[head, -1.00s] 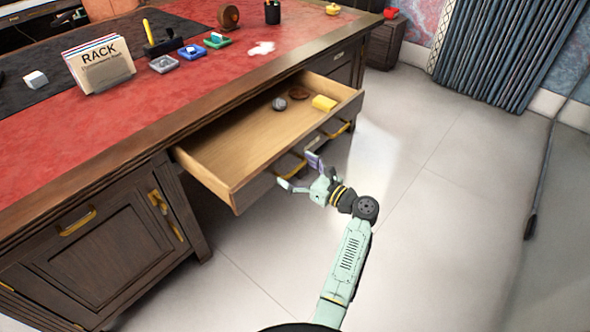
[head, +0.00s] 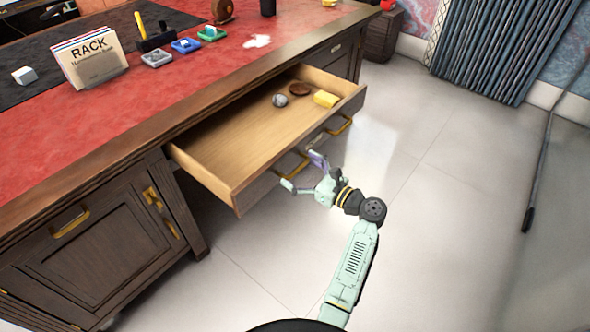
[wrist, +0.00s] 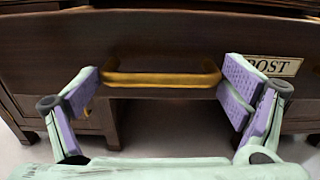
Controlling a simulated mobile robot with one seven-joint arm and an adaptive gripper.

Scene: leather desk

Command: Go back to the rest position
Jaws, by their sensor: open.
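My gripper (head: 305,172) is open and empty in front of the pulled-out desk drawer (head: 225,155). In the wrist view, the purple-padded fingers of my gripper (wrist: 160,95) are spread wide, one to each side of the drawer's brass handle (wrist: 160,79). The handle lies between and beyond the fingers, and I see no contact. The drawer holds a grey round object (head: 279,100), a brown round object (head: 299,89) and a yellow block (head: 325,99).
The red-topped desk (head: 190,85) fills the left and back. A card rack (head: 92,63), small coloured trays (head: 186,45) and a white block (head: 25,75) stand on it. Open floor (head: 430,215) lies to the right, with a curtain (head: 505,45) behind.

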